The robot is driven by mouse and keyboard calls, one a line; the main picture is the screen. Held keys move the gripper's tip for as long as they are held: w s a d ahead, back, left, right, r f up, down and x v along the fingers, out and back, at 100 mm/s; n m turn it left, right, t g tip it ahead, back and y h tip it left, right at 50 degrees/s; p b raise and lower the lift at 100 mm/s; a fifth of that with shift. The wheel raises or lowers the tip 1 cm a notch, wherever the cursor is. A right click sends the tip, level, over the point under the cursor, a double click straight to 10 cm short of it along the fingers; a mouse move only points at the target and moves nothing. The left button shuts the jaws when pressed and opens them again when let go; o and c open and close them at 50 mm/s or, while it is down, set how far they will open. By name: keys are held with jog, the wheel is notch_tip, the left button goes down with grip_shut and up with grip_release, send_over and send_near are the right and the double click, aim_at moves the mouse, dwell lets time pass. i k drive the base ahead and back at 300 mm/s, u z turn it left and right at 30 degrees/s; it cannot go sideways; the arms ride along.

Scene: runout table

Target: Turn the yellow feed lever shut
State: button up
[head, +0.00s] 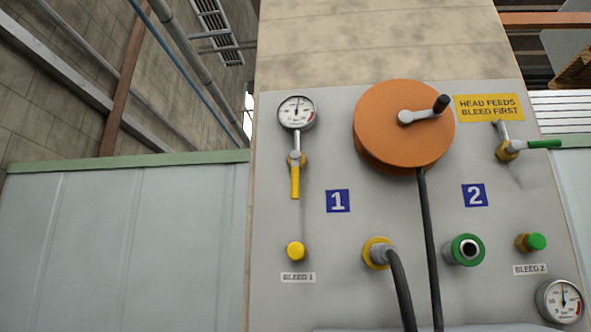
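The yellow feed lever (295,181) hangs straight down from its brass valve (297,159) on the left of the grey panel. The lever lies in line with the vertical pipe, below a round pressure gauge (297,112). The gauge needle points about straight up. My gripper does not show in the head view, and nothing touches the lever.
An orange hose reel (404,125) with a black-knobbed crank sticks out right of the lever. Below are a yellow bleed button (296,251) and a coupled black hose (401,287). A green lever (543,144) points right. Space around the yellow lever looks clear.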

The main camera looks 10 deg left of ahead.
aim_at(294, 155)
jog(key=z, duration=0.55)
jog(key=k, duration=1)
jog(key=u, duration=0.55)
